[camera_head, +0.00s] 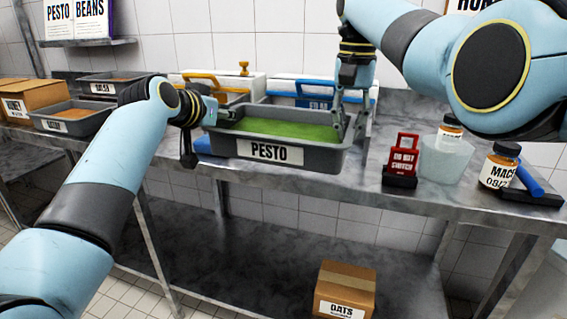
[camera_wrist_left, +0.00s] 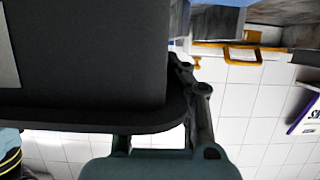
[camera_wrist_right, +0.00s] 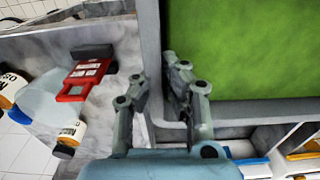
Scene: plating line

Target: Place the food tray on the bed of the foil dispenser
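The food tray (camera_head: 318,157) is a grey bin labelled PESTO with green contents, at the front of the steel table. Its wall fills the upper left of the left wrist view (camera_wrist_left: 90,60). My left gripper (camera_head: 214,104) is at the tray's left end, with its fingers around the wall, one partly hidden. My right gripper (camera_head: 349,128) is at the right end; in the right wrist view its fingers (camera_wrist_right: 155,85) straddle the wall. Whether the tray touches the table is unclear. White units with an orange frame (camera_head: 212,83) and a blue frame (camera_head: 318,91) stand behind; I cannot tell which is the foil dispenser.
A red tag stand (camera_head: 403,157), a translucent tub (camera_head: 447,160) and a labelled jar (camera_head: 499,167) stand right of the tray. Other grey trays (camera_head: 66,124) and a cardboard box (camera_head: 38,96) are at left. An OATS box (camera_head: 346,287) sits on the lower shelf.

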